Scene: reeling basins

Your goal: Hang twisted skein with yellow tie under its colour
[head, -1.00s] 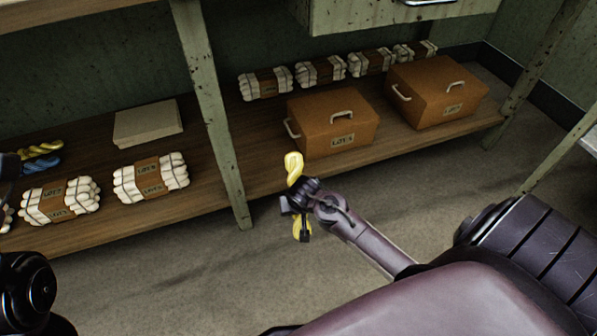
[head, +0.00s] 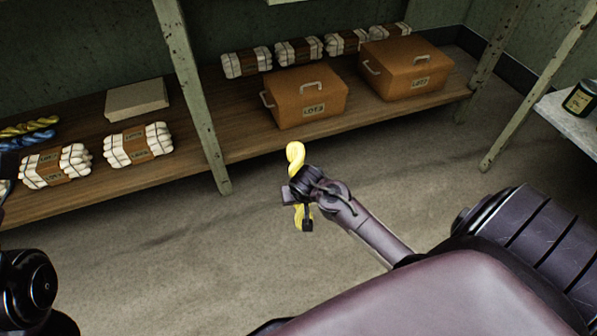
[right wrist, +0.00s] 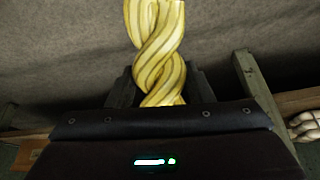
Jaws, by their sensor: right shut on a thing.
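A twisted yellow skein (head: 295,156) is in my right gripper (head: 302,200) in the head view. One end sticks up above the fingers and the other hangs below them. The right wrist view shows the skein (right wrist: 157,45) close up, running between the two dark fingers (right wrist: 160,88). My right gripper is shut on it, held above bare floor in front of the shelf. I cannot make out a tie on the skein; the gripper may hide it. My left gripper is not visible; only dark parts of my left arm show at the left edge.
A low wooden shelf (head: 245,148) holds white bundles (head: 138,145), a flat box (head: 137,98), two brown lot boxes (head: 305,97) and, at far left, yellow and blue skeins (head: 30,130). A post (head: 190,95) stands at its front. A white table (head: 572,125) with a dark jar (head: 581,98) is at right.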

